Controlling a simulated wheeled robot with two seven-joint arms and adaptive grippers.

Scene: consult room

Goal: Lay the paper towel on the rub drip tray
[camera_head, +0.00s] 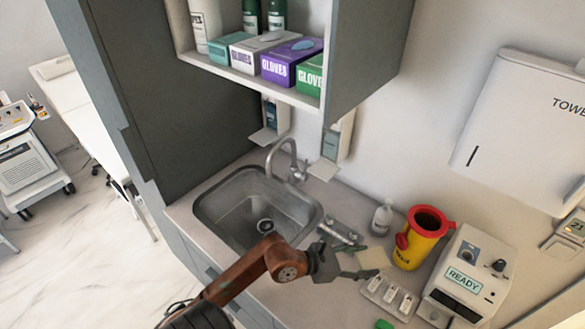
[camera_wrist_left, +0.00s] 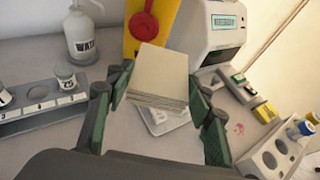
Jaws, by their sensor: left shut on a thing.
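The paper towel (camera_head: 374,258) is a beige, folded, layered pad. My left gripper (camera_head: 356,262) is shut on it above the counter, right of the sink. In the left wrist view the towel (camera_wrist_left: 160,75) sits between the dark green fingers, its layered edge towards me. Two wall dispensers hang behind the sink, each with a small pale drip tray below: a left tray (camera_head: 266,137) and a right tray (camera_head: 323,170). I cannot read which is the rub one. Both trays look bare and stand apart from the towel. My right gripper is not in view.
A yellow sharps bin (camera_head: 425,248) with a red rim and a white bottle (camera_head: 382,218) stand close behind the towel. A device reading READY (camera_head: 467,280) is at right. The sink (camera_head: 215,205) and tap (camera_head: 283,155) lie at left. Vial racks crowd the counter.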

